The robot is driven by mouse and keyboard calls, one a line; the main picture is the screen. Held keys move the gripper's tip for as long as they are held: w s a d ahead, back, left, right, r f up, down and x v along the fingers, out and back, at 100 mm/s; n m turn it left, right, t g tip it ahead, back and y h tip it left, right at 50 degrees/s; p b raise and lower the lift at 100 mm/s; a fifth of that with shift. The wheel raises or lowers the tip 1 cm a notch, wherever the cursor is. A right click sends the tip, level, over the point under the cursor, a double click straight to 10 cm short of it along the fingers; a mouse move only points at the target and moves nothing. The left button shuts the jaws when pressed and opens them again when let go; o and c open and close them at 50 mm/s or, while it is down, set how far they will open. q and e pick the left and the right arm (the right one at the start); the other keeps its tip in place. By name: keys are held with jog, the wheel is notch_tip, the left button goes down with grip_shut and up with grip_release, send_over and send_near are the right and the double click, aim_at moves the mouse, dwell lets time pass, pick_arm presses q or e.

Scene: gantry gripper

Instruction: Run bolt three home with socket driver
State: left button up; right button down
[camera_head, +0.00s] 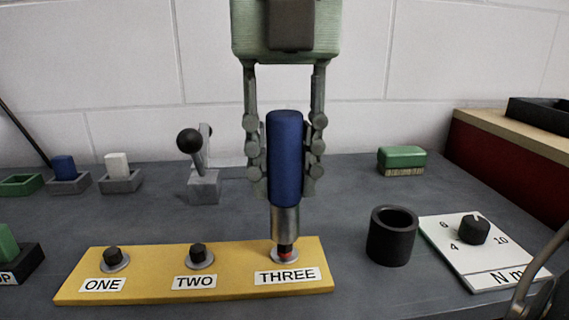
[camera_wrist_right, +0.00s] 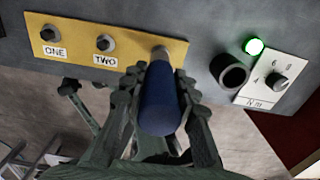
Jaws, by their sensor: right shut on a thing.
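My right gripper (camera_head: 285,180) is shut on the blue handle of the socket driver (camera_head: 285,150), which stands upright over bolt three (camera_head: 286,251). Below its metal sleeve, a dark piece and a red band show just above the washer. I cannot tell how far the socket covers the bolt head. The driver also shows in the right wrist view (camera_wrist_right: 159,100), where it hides most of bolt three. The yellow plate (camera_head: 140,282) also carries bolts one (camera_head: 112,254) and two (camera_head: 198,251), dark heads on washers. A green jointed form at the lower left of the wrist view appears to be my left gripper (camera_wrist_right: 83,88); its fingers are unclear.
A black cup (camera_head: 392,237) and a torque dial panel (camera_head: 475,278) stand right of the plate. A green light (camera_wrist_right: 254,46) glows in the wrist view. A lever (camera_head: 203,180), small trays (camera_head: 122,184) and a green brush (camera_head: 401,159) are behind.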

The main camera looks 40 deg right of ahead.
aim_at(284, 112)
jog(key=shift+f, duration=0.15)
jog(key=shift+f+b, duration=0.8)
jog(key=shift+r, duration=0.15)
jog(key=shift+f+b, duration=0.45)
jog(key=shift+b, duration=0.45)
dwell(1.8)
jog(key=shift+r+p, duration=2.85)
jog(key=shift+r, duration=0.75)
